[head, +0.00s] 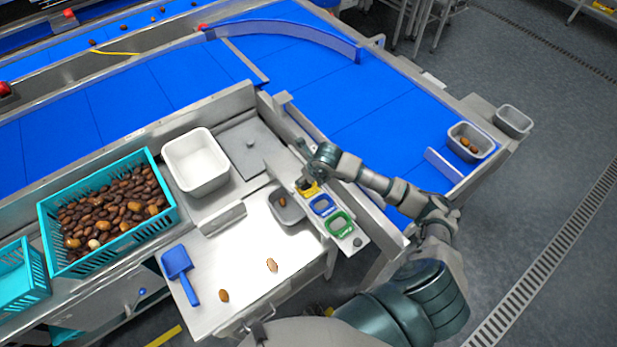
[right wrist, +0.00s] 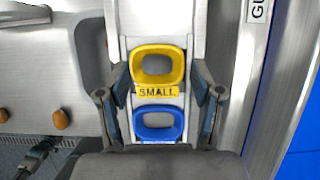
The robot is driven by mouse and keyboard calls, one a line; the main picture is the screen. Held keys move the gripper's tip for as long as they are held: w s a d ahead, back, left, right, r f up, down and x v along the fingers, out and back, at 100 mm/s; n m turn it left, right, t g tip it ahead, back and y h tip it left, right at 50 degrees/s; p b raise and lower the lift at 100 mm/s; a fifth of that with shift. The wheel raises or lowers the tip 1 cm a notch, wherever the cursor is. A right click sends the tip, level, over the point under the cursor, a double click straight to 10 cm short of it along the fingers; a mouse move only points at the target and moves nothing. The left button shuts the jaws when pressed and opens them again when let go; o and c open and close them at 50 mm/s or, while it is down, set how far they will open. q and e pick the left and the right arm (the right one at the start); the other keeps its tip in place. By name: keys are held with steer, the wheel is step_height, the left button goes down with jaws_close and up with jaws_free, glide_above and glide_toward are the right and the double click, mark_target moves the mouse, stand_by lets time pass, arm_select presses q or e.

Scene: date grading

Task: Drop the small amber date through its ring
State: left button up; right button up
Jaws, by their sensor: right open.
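The yellow ring (head: 312,191) is the top one in a row of rings. In the right wrist view the yellow ring (right wrist: 157,50) bears the label SMALL, and its opening shows bare grey. My right gripper (right wrist: 160,90) is open and empty, its fingers on either side of the ring strip. In the head view my right gripper (head: 308,172) is over the yellow ring. Two amber-brown dates lie on the steel table, one here (head: 271,265) and one nearer (head: 223,296). Another date (head: 283,202) is in the grey tub. I cannot tell which is the small one.
A blue ring (head: 322,205) and a green ring (head: 340,224) follow the yellow one. The grey tub (head: 295,218) stands beside them. A blue scoop (head: 178,262), a white bin (head: 196,160) and a teal crate of dates (head: 165,190) are left. A blue conveyor (head: 350,110) runs behind.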

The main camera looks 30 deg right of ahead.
steer(key=shift+r, duration=0.1)
step_height(320, 180, up, 6)
steer(key=p, duration=0.3)
steer(key=shift+s, duration=0.1)
stand_by(0.6)
